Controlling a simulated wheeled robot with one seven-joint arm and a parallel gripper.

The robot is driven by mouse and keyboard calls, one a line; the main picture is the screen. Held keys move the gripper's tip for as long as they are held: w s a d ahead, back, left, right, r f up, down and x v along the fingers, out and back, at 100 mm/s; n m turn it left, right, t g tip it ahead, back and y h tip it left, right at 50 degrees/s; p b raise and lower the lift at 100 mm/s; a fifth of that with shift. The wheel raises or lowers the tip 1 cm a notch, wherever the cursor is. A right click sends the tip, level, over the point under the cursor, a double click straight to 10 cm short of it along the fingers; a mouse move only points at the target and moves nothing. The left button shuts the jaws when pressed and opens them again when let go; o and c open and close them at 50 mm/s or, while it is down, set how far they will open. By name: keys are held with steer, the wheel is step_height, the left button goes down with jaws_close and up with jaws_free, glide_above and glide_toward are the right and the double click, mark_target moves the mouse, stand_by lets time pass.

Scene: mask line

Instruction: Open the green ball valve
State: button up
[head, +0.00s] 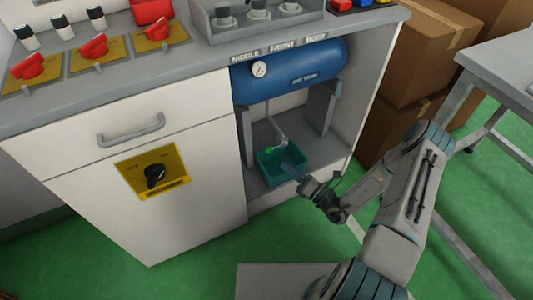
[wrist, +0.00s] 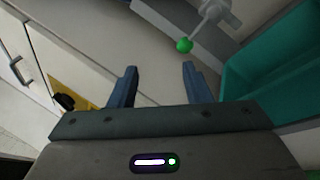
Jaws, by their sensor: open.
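The green ball valve shows as a small round green end (wrist: 184,45) on a grey pipe fitting in the wrist view. In the head view its green part (head: 267,150) is tiny, at the lower end of the pipe under the blue tank (head: 290,72). My gripper (wrist: 160,68) is open, with nothing between its two blue fingers. The green end lies beyond the right fingertip in the wrist view, apart from it as far as I can see. In the head view my gripper reaches into the cabinet opening over the teal bin, and its fingers are hard to make out.
A teal bin (head: 268,175) stands on the cabinet floor below the pipe; its wall (wrist: 265,70) is close on the right in the wrist view. Grey tank supports (head: 330,108) flank the opening. A black knob on a yellow plate (head: 170,185) is on the door at left.

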steer(key=w+a+m+t+h+b, duration=0.2)
steer(key=w+a+b, duration=0.2)
steer(key=w+a, duration=0.4)
steer(key=shift+w+f+m, duration=0.2)
steer(key=shift+w+m, duration=0.2)
steer(key=shift+w, duration=0.75)
steer(key=shift+a, duration=0.1)
jaws_close()
